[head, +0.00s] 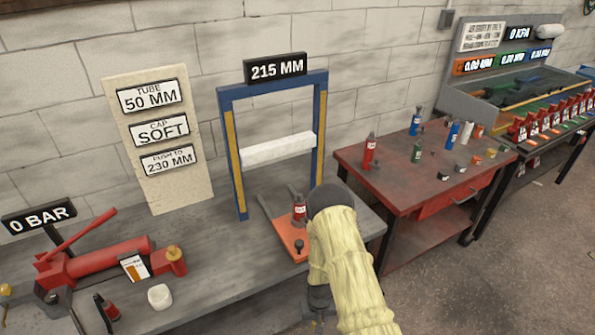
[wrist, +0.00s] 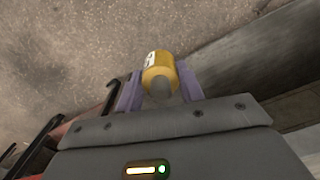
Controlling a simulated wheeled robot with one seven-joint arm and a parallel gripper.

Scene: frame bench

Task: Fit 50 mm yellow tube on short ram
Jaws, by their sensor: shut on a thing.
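My gripper (wrist: 158,88) is shut on a yellow tube (wrist: 158,66) with a white label, seen between its two purple fingers in the wrist view. The floor shows beyond it. In the head view the tube does not show, and my arm covers part of the bench. A short red ram (head: 299,212) stands upright on the orange plate (head: 279,224) under the blue press frame (head: 233,150). It is apart from the tube. The sign board (head: 180,185) reads tube 50 MM, cap SOFT, push to 230 MM.
A white bar (head: 277,149) crosses the frame, whose sign (head: 275,68) reads 215 MM. A small black piece (head: 299,246) sits on the plate's front. A red hand pump (head: 110,257) and white block (head: 160,297) are at left. The red table (head: 400,185) holds several cylinders.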

